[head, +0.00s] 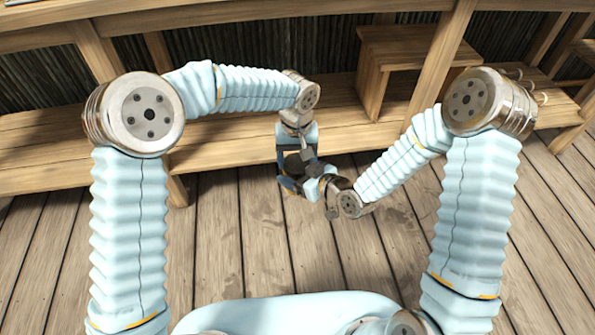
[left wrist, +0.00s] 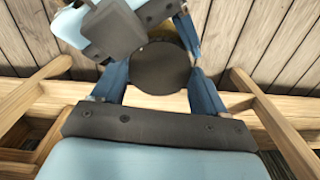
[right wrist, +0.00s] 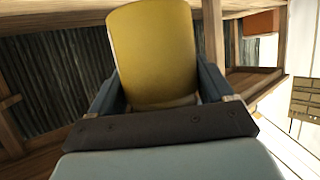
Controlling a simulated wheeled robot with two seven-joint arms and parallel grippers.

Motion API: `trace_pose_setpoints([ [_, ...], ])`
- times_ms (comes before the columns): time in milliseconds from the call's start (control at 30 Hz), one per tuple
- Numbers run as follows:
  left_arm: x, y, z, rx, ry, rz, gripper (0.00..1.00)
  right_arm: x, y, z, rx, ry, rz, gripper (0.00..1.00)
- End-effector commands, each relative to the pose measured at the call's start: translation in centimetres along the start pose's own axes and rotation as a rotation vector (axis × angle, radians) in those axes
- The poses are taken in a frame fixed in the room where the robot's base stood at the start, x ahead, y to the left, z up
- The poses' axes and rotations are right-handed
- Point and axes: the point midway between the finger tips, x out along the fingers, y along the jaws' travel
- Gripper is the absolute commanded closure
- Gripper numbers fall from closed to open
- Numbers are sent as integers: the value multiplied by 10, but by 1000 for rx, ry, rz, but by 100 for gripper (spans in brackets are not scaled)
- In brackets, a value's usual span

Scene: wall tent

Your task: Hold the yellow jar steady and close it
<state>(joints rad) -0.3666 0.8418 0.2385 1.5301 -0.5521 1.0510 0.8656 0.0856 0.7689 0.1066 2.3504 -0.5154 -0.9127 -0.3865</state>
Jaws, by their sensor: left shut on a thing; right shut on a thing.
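The yellow jar (right wrist: 155,50) stands large between the fingers of my right gripper (right wrist: 165,90) in the right wrist view. That gripper is shut on it. A dark round lid (left wrist: 160,70) lies between the blue fingers of my left gripper (left wrist: 160,75), which is shut on it. A sliver of yellow shows past the lid in the left wrist view, with my right gripper at upper left. In the head view both grippers meet close together, left (head: 298,170) and right (head: 313,184). Whether lid and jar touch is hidden.
A long wooden bench (head: 225,142) runs along the back, close behind the grippers. A wooden box-like stand (head: 400,50) rises on its right part. The plank floor (head: 240,245) in front of the bench is clear.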

Motion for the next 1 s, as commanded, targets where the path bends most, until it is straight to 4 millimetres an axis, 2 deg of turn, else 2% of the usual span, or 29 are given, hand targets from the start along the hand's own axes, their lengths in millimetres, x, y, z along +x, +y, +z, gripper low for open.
trace_pose_setpoints([
  [167,0,0,0,-3,1,0,64,0,0,0,0,0,0,100],
  [200,0,0,0,-3,1,0,23,0,0,0,0,0,0,100],
  [333,0,0,0,-4,1,0,3,0,0,0,0,0,-1,100],
  [733,-4,2,0,-4,2,3,2,0,-2,-2,-3,3,-4,100],
  [1000,-38,2,0,-3,3,4,2,0,-1,0,-1,1,-2,100],
])
